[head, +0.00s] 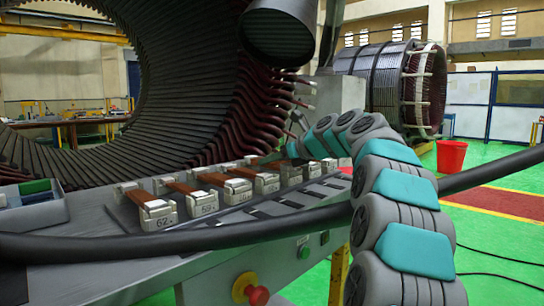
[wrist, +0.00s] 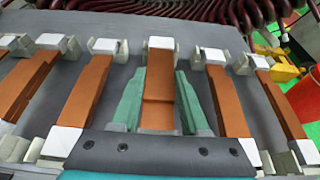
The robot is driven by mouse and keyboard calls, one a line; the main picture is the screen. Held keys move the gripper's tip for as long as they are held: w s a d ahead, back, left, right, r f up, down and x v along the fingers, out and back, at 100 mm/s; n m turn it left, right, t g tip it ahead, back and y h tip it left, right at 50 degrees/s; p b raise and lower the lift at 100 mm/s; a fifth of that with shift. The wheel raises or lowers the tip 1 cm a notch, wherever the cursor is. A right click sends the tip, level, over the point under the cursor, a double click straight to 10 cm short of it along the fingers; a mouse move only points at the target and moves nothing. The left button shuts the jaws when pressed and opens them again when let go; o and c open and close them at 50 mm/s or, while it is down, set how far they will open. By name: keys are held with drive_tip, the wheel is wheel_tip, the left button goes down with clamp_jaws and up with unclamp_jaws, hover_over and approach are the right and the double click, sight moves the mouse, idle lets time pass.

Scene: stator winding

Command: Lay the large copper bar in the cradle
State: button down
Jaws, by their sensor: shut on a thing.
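In the wrist view, my gripper (wrist: 158,85) has its two green fingers on either side of a copper bar (wrist: 158,75), shut on it. This bar has a white far end and a step in its surface partway along. Its near end is hidden behind my dark palm. Grey supports show at its far end; I cannot tell whether it rests in them or hangs above.
Other copper bars lie in cradles to the left (wrist: 88,90) and right (wrist: 228,100). In the head view, several bars (head: 190,190) sit in a row on the grey bench. The large stator (head: 120,90) rises behind it. A black cable (head: 200,243) crosses in front.

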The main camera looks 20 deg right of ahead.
sight(289, 164)
drive_tip(key=shift+f, duration=0.15)
drive_tip(key=shift+c, duration=1.6)
unclamp_jaws()
drive_tip(key=shift+f, duration=0.1)
drive_tip(key=shift+s, duration=0.1)
drive_tip(key=v, duration=0.6)
drive_tip(key=shift+s+d+r, duration=0.1)
drive_tip(key=shift+s+r, duration=0.15)
drive_tip(key=shift+s, duration=0.05)
drive_tip(key=shift+s+d+r, duration=0.15)
drive_tip(key=shift+s+d, duration=0.05)
drive_tip(key=shift+s, duration=0.2)
